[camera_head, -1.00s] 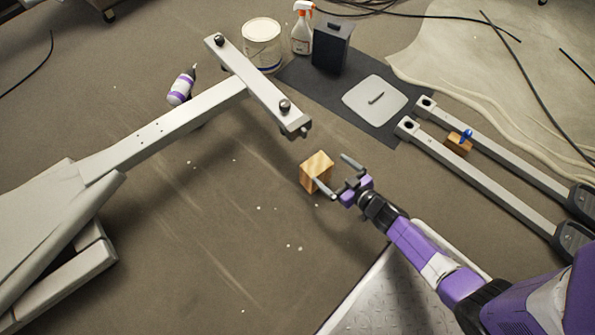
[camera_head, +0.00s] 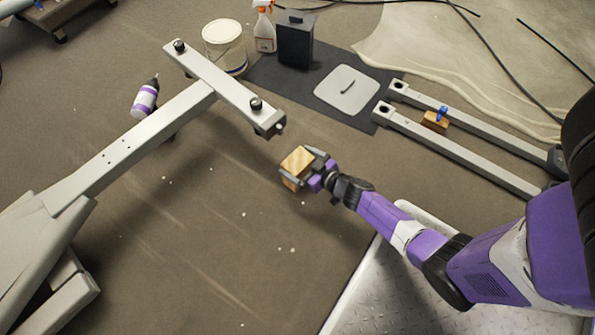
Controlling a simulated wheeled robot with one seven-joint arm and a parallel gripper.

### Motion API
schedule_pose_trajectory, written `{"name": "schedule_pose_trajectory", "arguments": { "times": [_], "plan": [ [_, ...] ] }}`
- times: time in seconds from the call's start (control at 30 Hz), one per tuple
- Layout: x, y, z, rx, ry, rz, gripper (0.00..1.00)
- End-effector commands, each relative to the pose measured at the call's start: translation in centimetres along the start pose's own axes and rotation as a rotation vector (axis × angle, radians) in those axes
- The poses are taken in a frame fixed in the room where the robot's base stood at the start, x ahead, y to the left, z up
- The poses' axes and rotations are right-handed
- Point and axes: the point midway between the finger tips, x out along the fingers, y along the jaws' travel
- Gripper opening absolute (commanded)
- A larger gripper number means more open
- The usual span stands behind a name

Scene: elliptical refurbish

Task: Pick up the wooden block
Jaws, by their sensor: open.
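The wooden block (camera_head: 298,163) is a light brown cube on the grey-brown floor, near the middle of the view. My gripper (camera_head: 303,168) comes in from the lower right and is open, with its fingers on either side of the block. One finger lies along the near left side of the block and the other along its far right side. I cannot tell whether either finger touches it. The block's right side is partly hidden by the gripper.
A grey metal frame with a crossbar (camera_head: 225,88) stands just up and left of the block. Two grey rails (camera_head: 460,150) with a small brown block (camera_head: 436,122) lie to the right. A bucket (camera_head: 224,46), spray bottle (camera_head: 264,28) and dark box (camera_head: 295,40) stand behind.

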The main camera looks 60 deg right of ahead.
Motion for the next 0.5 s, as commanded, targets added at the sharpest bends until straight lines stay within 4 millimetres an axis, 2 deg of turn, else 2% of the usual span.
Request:
{"name": "schedule_pose_trajectory", "arguments": {
  "times": [0.07, 0.3, 0.5],
  "plan": [
    [0.53, -0.07, 0.08, 0.0, 0.001, -0.001, 1.0],
    [0.53, 0.0, -0.05, 0.0, 0.0, 0.0, 1.0],
    [0.52, 0.0, -0.04, 0.0, 0.0, 0.0, 0.61]
  ]
}}
